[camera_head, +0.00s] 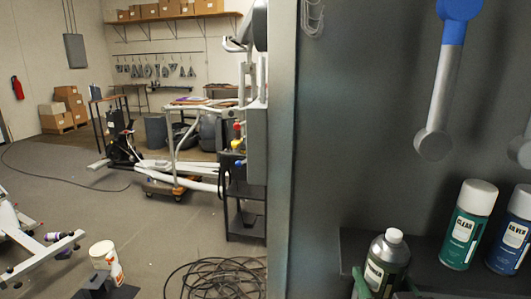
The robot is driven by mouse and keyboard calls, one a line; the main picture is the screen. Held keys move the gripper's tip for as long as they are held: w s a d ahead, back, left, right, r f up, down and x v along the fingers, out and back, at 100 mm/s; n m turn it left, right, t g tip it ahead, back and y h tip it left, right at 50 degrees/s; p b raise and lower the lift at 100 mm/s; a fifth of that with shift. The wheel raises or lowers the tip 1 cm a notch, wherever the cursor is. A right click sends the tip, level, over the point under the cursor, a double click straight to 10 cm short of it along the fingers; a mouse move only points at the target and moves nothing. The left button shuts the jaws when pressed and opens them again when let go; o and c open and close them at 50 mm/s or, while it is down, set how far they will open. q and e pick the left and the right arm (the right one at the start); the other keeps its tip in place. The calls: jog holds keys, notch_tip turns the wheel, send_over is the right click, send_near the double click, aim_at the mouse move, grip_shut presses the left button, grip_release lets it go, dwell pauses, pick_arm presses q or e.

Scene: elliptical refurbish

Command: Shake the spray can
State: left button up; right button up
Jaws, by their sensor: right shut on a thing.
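A spray can (388,259) with a silvery shoulder, a small white top and a dark labelled body stands out at the bottom right, in front of a dark shelf. My right gripper (386,287) shows only as greenish finger parts on both sides of this can at the bottom edge, and it is shut on it. The can looks roughly upright; its lower part is cut off by the frame. A green can marked CLEAR (463,238) and a blue can marked SILVER (510,240), both with white caps, stand to its right. My left gripper is not in view.
The dark shelf (360,247) sits against a grey panel (340,130), with a blue and silver part (445,80) hanging above.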

notch_tip(320, 180, down, 6)
jog(key=shift+s+r, duration=0.1)
notch_tip(320, 180, up, 8)
jog(key=shift+f, duration=0.2)
notch_tip(320, 180, down, 8)
jog(key=shift+r, duration=0.2)
notch_tip(320, 180, up, 8)
jog(key=shift+f, duration=0.2)
notch_tip(320, 180, down, 8)
jog(key=shift+r, duration=0.25)
jog(key=shift+d, duration=0.1)
